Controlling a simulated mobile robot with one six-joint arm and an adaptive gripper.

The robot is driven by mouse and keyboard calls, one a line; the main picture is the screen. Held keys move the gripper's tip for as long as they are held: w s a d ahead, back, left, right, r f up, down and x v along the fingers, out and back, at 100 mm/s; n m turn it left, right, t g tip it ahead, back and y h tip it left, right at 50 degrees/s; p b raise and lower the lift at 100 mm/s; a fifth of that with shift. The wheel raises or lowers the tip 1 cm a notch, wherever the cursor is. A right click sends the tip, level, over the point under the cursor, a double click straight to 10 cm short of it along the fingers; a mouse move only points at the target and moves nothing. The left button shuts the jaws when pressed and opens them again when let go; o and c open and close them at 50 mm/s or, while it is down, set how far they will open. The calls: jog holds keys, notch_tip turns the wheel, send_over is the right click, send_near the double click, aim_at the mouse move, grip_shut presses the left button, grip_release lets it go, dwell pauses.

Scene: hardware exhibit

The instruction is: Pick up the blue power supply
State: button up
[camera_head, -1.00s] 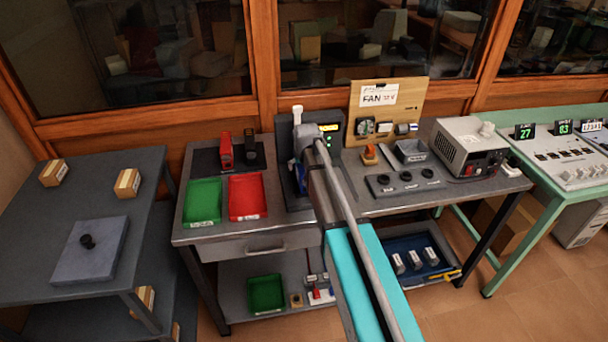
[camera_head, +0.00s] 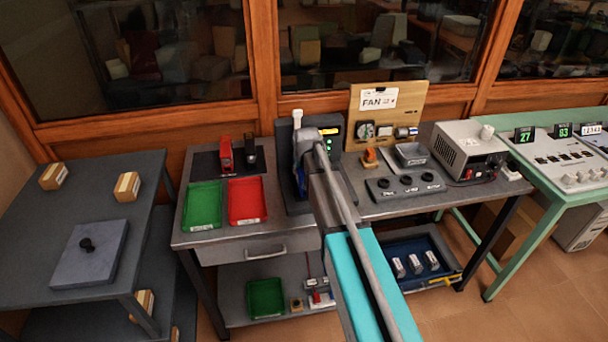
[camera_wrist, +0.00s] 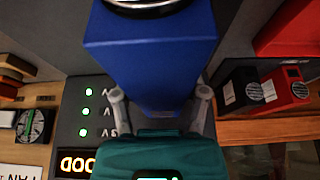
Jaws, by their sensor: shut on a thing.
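The blue power supply (camera_wrist: 150,50) is a blue box in the wrist view, with a round dark fitting at its top edge. The fingers of my gripper (camera_wrist: 160,103) stand on either side of it and are shut on it. In the head view only a blue sliver of the power supply (camera_head: 300,180) shows beside my gripper (camera_head: 306,160); my arm hides the rest. It is in front of a dark test unit (camera_head: 334,133) with a lit yellow display and green lights. Whether the supply touches the unit's base, I cannot tell.
A red supply (camera_head: 226,153) and a black supply (camera_head: 250,150) stand left on the workbench (camera_head: 215,240). Green (camera_head: 202,205) and red (camera_head: 246,200) trays lie before them. A fan panel (camera_head: 405,100), a socket strip (camera_head: 405,187) and a grey instrument (camera_head: 465,145) stand right.

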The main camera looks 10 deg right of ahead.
grip_shut()
jog(key=shift+r+p, duration=0.3)
